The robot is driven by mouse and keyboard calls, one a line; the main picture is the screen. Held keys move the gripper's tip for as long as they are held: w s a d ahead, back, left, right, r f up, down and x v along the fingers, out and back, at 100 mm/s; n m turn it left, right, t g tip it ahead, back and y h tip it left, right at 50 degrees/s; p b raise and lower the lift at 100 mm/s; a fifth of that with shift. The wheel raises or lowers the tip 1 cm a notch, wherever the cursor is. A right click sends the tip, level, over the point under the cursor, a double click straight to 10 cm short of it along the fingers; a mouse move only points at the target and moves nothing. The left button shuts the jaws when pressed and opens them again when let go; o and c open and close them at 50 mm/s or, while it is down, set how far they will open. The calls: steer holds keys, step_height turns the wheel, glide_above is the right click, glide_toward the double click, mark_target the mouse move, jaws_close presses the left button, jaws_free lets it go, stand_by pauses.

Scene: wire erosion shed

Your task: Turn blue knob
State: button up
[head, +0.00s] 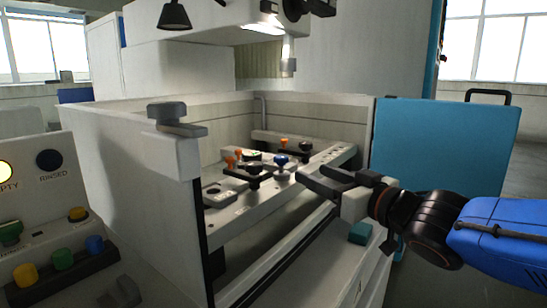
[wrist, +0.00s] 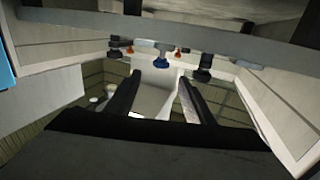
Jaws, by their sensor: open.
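A blue knob (head: 281,160) stands upright on a grey rail inside the machine's open tank in the head view. My gripper (head: 317,180) is to the right of the knob, with its two dark fingers apart, empty and pointing toward the rail. It does not touch the knob. In the wrist view my gripper (wrist: 160,77) is open, and a bluish knob (wrist: 161,62) shows just beyond the fingertips. Another dark bluish knob (wrist: 202,75) is to its right; I cannot tell which of these is the blue knob.
Orange knobs (head: 231,160) and a black knob (head: 255,171) stand near the blue one. The tank's left wall (head: 135,160) and a blue door panel (head: 445,145) flank the opening. A nozzle (head: 288,58) hangs above. A control panel (head: 40,170) with coloured buttons is at left.

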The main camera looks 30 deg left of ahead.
mark_target(282, 167)
steer(key=x, duration=1.7)
steer(key=shift+a, duration=0.25)
steer(key=shift+s, duration=0.1)
steer(key=shift+c, duration=0.6)
steer(key=c, duration=0.9)
